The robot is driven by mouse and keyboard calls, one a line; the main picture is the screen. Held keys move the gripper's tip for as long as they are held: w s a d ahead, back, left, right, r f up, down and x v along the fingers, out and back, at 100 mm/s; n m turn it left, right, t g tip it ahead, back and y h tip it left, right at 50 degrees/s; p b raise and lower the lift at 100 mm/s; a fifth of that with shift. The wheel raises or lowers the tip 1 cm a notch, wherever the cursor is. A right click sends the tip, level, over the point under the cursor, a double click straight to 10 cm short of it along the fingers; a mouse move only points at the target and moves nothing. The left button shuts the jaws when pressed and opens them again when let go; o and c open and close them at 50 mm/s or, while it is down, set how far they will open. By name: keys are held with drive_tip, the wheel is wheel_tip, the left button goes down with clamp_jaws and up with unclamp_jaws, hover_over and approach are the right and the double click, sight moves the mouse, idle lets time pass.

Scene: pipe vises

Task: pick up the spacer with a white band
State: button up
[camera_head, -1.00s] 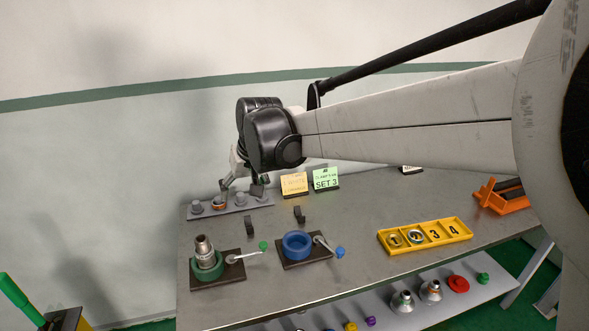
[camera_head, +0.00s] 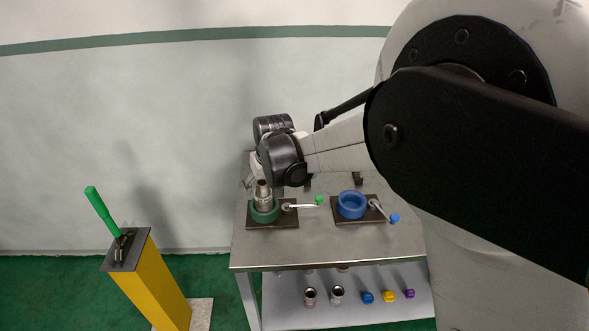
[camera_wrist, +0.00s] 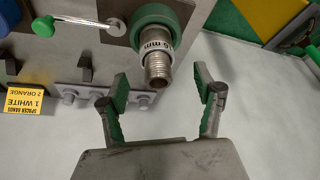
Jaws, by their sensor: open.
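In the wrist view my gripper (camera_wrist: 163,90) is open and empty, with green pads on its two fingers. A threaded metal pipe (camera_wrist: 158,70) stands in the green vise (camera_wrist: 157,16), its end showing near the gap between my fingertips; no contact is visible. A white ring with "mm" lettering (camera_wrist: 155,48) goes around the pipe; I cannot tell whether it is a spacer. In the head view the pipe (camera_head: 262,191) stands upright in the green vise (camera_head: 265,213), and my wrist hides the fingers. No separate spacer with a white band can be made out.
The blue vise (camera_head: 352,205) stands right of the green one. A yellow post with a green lever (camera_head: 98,203) stands left of the table. My arm hides the table's right side.

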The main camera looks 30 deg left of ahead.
sight(263, 191)
drive_tip(key=shift+w+x, duration=0.15)
drive_tip(key=shift+x, duration=1.15)
drive_tip(key=shift+w+x, duration=0.1)
drive_tip(key=shift+x, duration=1.2)
